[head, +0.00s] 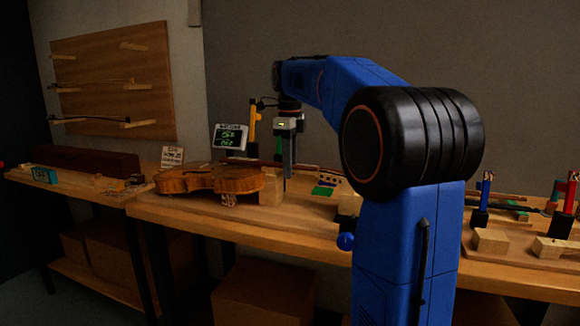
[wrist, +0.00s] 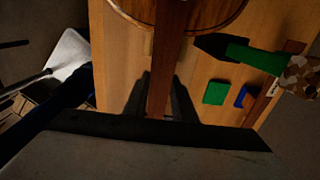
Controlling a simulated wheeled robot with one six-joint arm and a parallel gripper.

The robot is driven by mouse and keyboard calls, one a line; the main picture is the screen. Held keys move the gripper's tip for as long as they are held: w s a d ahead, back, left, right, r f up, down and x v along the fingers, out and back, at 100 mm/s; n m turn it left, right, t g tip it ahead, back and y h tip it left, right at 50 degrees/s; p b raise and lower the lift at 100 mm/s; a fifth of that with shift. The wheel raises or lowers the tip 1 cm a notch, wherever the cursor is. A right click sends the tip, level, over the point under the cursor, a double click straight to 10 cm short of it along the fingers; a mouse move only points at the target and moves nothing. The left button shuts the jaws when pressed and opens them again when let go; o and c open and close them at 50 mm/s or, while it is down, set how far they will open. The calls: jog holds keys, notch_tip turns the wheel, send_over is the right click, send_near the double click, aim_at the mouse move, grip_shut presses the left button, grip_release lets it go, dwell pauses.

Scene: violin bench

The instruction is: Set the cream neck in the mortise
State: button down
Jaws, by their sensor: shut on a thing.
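The violin body (head: 208,180) lies flat on the bench, and its rounded edge shows at the top of the wrist view (wrist: 205,12). My gripper (head: 287,178) points down just right of the body in the head view. In the wrist view my gripper (wrist: 162,98) is shut on a long, narrow piece, taken as the neck (wrist: 166,60). Its upper face looks dark reddish brown in this light, not cream. The piece reaches over the body's edge in that view; I cannot tell whether it touches. The mortise is hidden.
A pale wood block (head: 270,191) stands at the body's right end. A green pad (wrist: 214,92) and a blue piece (wrist: 241,96) lie nearby. A lit display (head: 230,137) and a sign card (head: 172,157) stand behind. More blocks (head: 490,240) and stands occupy the right bench.

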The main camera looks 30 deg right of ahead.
jog(key=c, duration=1.4)
grip_release()
jog(key=shift+r, duration=0.1)
notch_tip(320, 180, up, 12)
jog(key=shift+f, duration=0.1)
